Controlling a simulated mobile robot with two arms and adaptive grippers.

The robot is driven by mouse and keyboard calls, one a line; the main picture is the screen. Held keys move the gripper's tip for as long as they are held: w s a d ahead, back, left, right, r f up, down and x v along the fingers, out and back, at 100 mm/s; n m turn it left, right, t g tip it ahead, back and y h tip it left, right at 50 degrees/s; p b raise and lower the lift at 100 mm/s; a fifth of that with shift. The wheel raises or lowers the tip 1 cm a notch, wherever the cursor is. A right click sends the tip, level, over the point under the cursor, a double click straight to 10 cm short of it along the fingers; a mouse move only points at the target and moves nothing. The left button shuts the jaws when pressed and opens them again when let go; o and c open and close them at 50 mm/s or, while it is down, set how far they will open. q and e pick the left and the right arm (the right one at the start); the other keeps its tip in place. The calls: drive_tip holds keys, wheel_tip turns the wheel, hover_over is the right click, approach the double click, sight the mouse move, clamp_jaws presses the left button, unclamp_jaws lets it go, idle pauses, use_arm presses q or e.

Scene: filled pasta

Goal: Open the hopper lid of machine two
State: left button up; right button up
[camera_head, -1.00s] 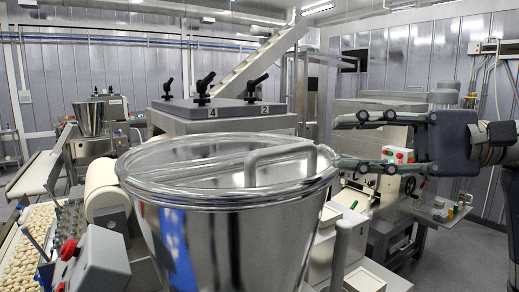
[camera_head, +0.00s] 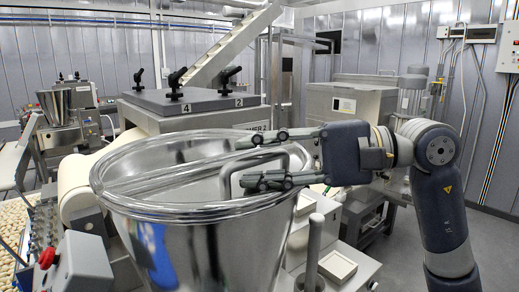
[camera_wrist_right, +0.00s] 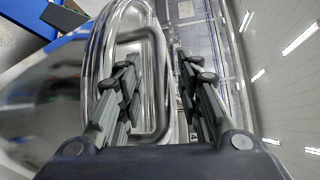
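The shiny steel hopper (camera_head: 210,250) stands large in the front of the head view. Its round lid (camera_head: 150,172) lies flat on the rim, with a bar across it and a raised loop handle (camera_head: 228,172) on the right part. My right gripper (camera_head: 246,162) reaches in from the right over the lid, fingers apart. In the right wrist view, the outer bar of the handle (camera_wrist_right: 161,85) lies between the open fingers (camera_wrist_right: 158,68). I cannot tell whether a finger touches it. My left gripper is out of view.
A grey block with black clamp knobs and the labels 4 and 2 (camera_head: 185,100) stands behind the hopper. A conveyor with pasta (camera_head: 12,225) and a red button box (camera_head: 80,262) are at the left. A grey post (camera_head: 313,250) rises right of the hopper.

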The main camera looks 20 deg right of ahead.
clamp_jaws()
